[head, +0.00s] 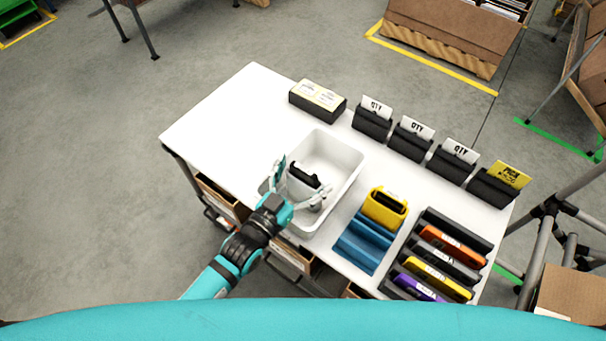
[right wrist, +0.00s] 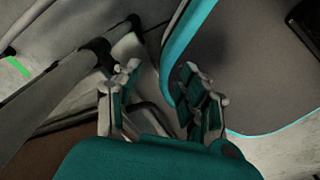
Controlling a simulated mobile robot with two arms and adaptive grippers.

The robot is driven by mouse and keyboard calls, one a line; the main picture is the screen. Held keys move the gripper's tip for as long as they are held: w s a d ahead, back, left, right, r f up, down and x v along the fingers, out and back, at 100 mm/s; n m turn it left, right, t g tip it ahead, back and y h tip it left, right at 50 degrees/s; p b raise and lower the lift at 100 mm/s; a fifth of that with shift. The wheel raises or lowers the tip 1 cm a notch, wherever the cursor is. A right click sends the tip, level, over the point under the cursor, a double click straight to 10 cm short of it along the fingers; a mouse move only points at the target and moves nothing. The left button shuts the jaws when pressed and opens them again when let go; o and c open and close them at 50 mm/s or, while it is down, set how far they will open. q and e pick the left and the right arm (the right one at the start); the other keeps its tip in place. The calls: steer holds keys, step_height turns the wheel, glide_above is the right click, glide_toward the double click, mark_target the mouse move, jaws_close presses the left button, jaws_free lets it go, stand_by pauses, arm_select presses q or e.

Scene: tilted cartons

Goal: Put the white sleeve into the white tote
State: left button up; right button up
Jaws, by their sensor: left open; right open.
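The white tote (head: 347,161) stands on the white table, left of the racks. The white sleeve (head: 300,188), with a dark opening at its top, is inside the tote's near part and looks tilted. My left gripper (head: 303,184) is open, with its fingers on either side of the sleeve; I cannot tell whether they touch it. The fingers and wrist hide part of the sleeve and the tote's near left wall. My right gripper (right wrist: 160,92) is open and empty in the right wrist view, away from the table top.
A yellow sleeve (head: 384,208) stands in a blue rack (head: 361,245) right of the tote. A black rack (head: 479,243) holds several coloured sleeves. Black card holders (head: 410,146) line the far edge beside a dark box (head: 318,100). The table's left part (head: 236,113) is clear.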

arm_select(q)
steer(key=shift+r+p, duration=0.35)
steer(key=shift+r, duration=0.45)
steer(key=shift+s+a+f+b, duration=0.35)
steer(key=shift+s+a+f, duration=0.15)
steer(key=shift+s, duration=0.15)
steer(key=v, duration=1)
steer(key=shift+r+b, duration=0.15)
steer(key=shift+b, duration=0.3)
steer(key=shift+s+a, duration=0.15)
steer(key=s+a+f+n+g+y, duration=0.15)
steer(key=a+f, duration=0.25)
steer(key=f, duration=0.6)
steer(key=s+a+f+g+y, duration=0.1)
steer(key=a+f+g+y, duration=0.2)
steer(key=f, duration=0.7)
steer(key=s+a+f+n+g+y, duration=0.15)
steer(key=a+f, duration=0.25)
steer(key=f, duration=0.6)
steer(key=s+a+f+g+y, duration=0.2)
steer(key=s+f+g, duration=0.2)
steer(key=s+f, duration=0.4)
steer(key=s+a+f+n+g+y, duration=0.1)
steer(key=s+a+f+g+y, duration=0.1)
steer(key=s+f, duration=0.7)
steer(key=s+a+g, duration=0.1)
steer(key=s+g, duration=0.1)
steer(key=s, duration=0.5)
steer(key=shift+a, duration=0.2)
